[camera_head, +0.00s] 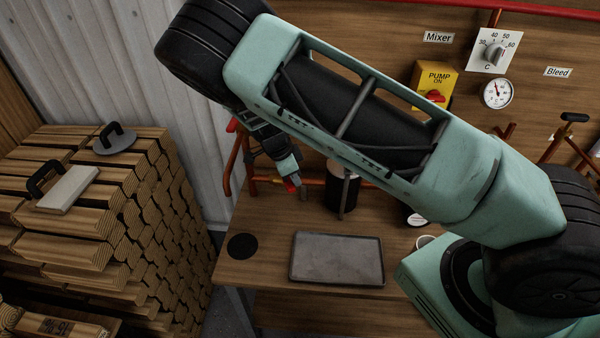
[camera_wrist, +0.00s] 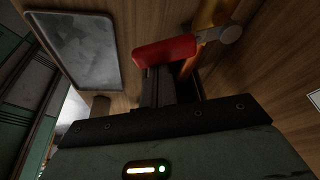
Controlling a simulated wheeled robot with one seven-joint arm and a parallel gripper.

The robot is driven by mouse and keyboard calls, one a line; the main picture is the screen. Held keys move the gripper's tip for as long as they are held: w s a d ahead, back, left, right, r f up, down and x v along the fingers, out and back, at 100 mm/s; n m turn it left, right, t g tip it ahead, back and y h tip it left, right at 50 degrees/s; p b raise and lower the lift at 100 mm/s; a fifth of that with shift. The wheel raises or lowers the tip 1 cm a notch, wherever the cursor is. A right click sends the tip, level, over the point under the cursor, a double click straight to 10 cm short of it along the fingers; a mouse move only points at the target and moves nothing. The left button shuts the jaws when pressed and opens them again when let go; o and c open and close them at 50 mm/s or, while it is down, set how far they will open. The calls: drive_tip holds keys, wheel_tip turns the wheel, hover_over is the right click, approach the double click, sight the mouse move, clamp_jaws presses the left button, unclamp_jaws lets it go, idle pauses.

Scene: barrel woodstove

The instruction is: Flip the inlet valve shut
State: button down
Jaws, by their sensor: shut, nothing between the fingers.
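A valve with a red lever (camera_wrist: 165,50) sits on a copper pipe (camera_wrist: 212,14) in the wrist view. The lever points left from the metal valve body (camera_wrist: 231,34), across the pipe's line. No label shows, so I cannot tell by name that this is the inlet valve. My gripper (camera_wrist: 160,82) is shut and empty, its fingertips right at the lever; I cannot tell whether they touch. In the head view my gripper (camera_head: 298,190) is low over the back of the bench, beside the red lever (camera_head: 290,185). The arm hides part of the pipework.
A grey tray (camera_head: 337,258) and a black disc (camera_head: 242,246) lie on the wooden bench (camera_head: 260,275). A dark cylinder (camera_head: 342,190) stands just right of my gripper. Stacked firewood (camera_head: 130,200) is at left.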

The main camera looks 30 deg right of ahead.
drive_tip(key=shift+a, duration=0.7)
idle(0.3)
